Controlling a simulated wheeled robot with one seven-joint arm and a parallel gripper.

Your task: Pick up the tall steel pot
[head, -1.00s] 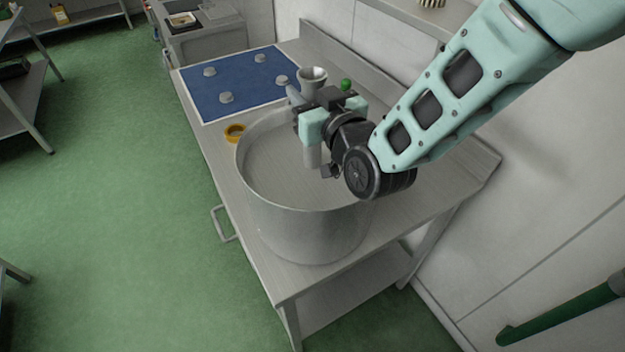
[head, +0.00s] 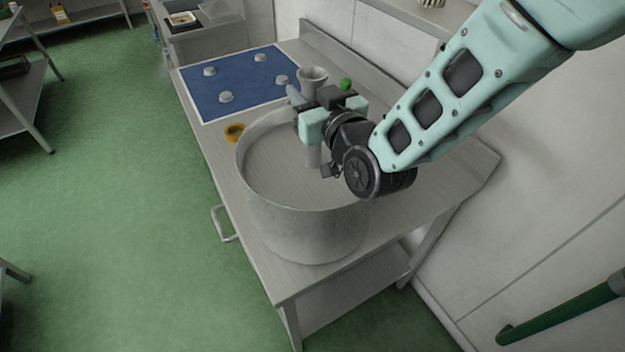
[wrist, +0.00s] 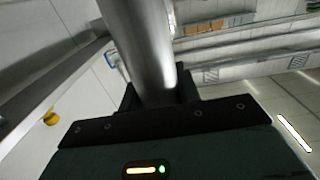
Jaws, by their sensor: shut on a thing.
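My gripper hides the middle, so I cannot be sure the two parts join.
The wide steel vessel (head: 305,235) stands on a steel table (head: 215,160). Behind it are a blue mat (head: 240,85) with several pale knobs and a yellow ring (head: 235,131). A green item (head: 346,84) is near the back ledge. Open green floor (head: 110,220) lies left.

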